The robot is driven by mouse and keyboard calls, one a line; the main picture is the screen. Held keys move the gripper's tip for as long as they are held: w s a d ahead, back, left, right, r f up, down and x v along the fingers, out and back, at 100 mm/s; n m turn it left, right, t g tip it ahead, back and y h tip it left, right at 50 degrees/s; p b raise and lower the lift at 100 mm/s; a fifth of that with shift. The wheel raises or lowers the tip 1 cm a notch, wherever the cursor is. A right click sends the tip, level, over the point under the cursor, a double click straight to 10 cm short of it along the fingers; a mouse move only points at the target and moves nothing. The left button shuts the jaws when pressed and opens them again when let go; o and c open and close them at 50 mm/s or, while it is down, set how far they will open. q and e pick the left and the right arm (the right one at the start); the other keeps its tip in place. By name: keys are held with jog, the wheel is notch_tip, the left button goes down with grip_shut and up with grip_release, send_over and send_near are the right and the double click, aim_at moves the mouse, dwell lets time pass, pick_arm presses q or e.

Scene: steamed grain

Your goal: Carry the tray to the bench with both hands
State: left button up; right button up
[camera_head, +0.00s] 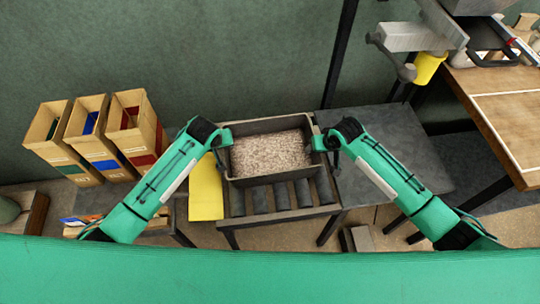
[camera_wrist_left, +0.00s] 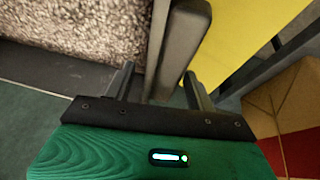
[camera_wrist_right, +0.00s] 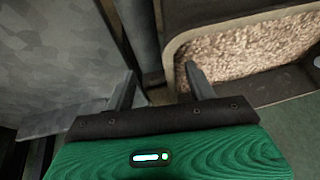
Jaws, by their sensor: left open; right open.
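The tray (camera_head: 271,181) is a dark grey box filled with pale brown grain (camera_head: 270,153). It rests on a low roller stand (camera_head: 238,207). My left gripper (camera_head: 224,150) is open at the tray's left wall. In the left wrist view the fingers (camera_wrist_left: 159,88) stand on either side of that wall (camera_wrist_left: 178,45). My right gripper (camera_head: 327,150) is open at the tray's right wall. In the right wrist view one finger (camera_wrist_right: 160,88) overlaps the grain side and the other is outside; contact cannot be told. A wooden bench (camera_head: 508,110) stands at the right.
A dark grey table (camera_head: 405,150) lies between the stand and the bench. A yellow panel (camera_head: 206,190) is left of the tray. Several cardboard bins (camera_head: 135,140) stand at the far left. A machine with a yellow cup (camera_head: 428,68) is at the upper right. A dark post (camera_head: 340,55) rises behind.

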pick_arm(q)
grip_shut()
pick_arm(e)
grip_shut()
dwell(1.2)
pick_arm(q)
jog(key=shift+w+r, duration=0.1)
jog(key=shift+r, duration=0.1)
pick_arm(e)
jog(key=shift+w+r, duration=0.1)
jog(key=shift+r, duration=0.1)
